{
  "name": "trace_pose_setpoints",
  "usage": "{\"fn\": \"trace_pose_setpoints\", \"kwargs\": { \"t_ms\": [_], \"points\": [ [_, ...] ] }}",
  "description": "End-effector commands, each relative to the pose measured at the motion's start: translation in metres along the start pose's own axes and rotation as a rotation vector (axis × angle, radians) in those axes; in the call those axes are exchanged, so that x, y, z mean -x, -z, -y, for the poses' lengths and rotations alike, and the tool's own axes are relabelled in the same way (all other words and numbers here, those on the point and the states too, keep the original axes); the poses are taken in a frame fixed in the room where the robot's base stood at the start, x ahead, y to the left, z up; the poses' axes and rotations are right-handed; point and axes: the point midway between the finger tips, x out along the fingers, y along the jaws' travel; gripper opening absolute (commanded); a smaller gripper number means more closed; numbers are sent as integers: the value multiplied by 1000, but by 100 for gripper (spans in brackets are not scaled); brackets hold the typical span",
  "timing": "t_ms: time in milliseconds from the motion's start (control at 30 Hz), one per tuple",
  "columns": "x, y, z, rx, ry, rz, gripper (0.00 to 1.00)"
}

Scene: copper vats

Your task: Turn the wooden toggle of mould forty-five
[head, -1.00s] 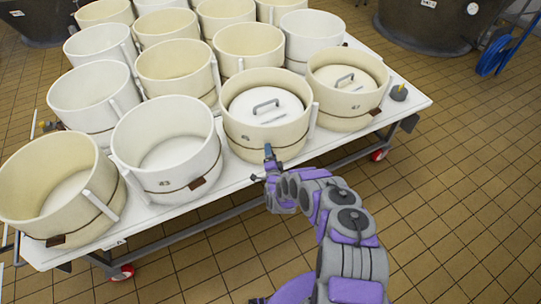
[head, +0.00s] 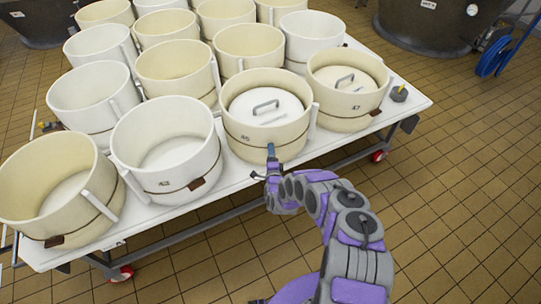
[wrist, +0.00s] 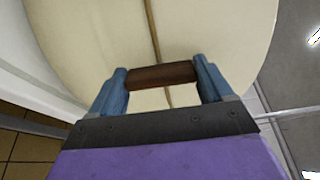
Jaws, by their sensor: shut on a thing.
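Mould forty-five (head: 265,132) is a round cream mould with a lid and a bar handle, in the front row of the table. A thin cord rings it. In the wrist view its cream wall (wrist: 90,40) fills the upper middle, with the cord (wrist: 154,35) running down to the toggle. The wooden toggle (wrist: 162,75) is a short dark brown bar lying across between my two blue fingers. My gripper (wrist: 163,82) is shut on it, one finger at each end. In the head view my gripper (head: 271,153) is at the mould's near wall and hides the toggle.
A white open mould numbered 43 (head: 180,180) stands to the left. Lidded mould 47 (head: 335,112) stands to the right. The white table (head: 225,185) has a bare strip at its front edge. Tiled floor (head: 450,190) is clear to the right.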

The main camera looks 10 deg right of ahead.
Motion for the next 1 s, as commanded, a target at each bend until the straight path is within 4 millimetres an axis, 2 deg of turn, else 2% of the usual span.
{"fn": "trace_pose_setpoints", "kwargs": {
  "t_ms": [100, 133, 300, 667, 833, 1000],
  "points": [
    [2, 4, -5, -1, -11, -8, 49],
    [2, 4, -5, -1, -11, -8, 83],
    [2, 4, -3, 0, -8, -7, 99],
    [6, 1, -1, 1, -5, -3, 100],
    [28, 2, 1, 3, -5, -4, 100],
    [63, 1, 0, 2, -9, -2, 100]
  ]
}}
